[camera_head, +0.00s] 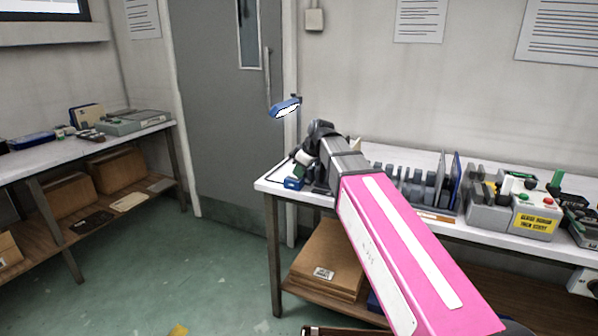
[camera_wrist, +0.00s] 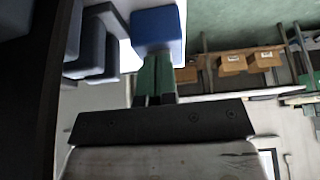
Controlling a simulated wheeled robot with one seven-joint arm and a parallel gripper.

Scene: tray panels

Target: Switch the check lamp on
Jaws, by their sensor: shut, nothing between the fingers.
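The check lamp stands at the left end of the white bench. Its blue lamp head (camera_head: 285,107) hangs out over the bench's left end and shows a pale underside; I cannot tell whether it is lit. Its blue base (camera_head: 293,183) is at the bench's front left corner. In the wrist view a blue block (camera_wrist: 157,28), seemingly this base, is just beyond my fingertips. My gripper (camera_head: 299,171) has green fingers, shut and empty, and points down at the base. The wrist view shows the fingers (camera_wrist: 155,75) close together. Contact and any switch are hidden.
A grey slotted rack (camera_head: 415,193) stands to the right of my gripper. A grey box with a yellow label (camera_head: 535,222) is farther right. Cartons (camera_head: 325,262) lie on the shelf below. Another bench (camera_head: 70,150) stands at the left, with clear floor between.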

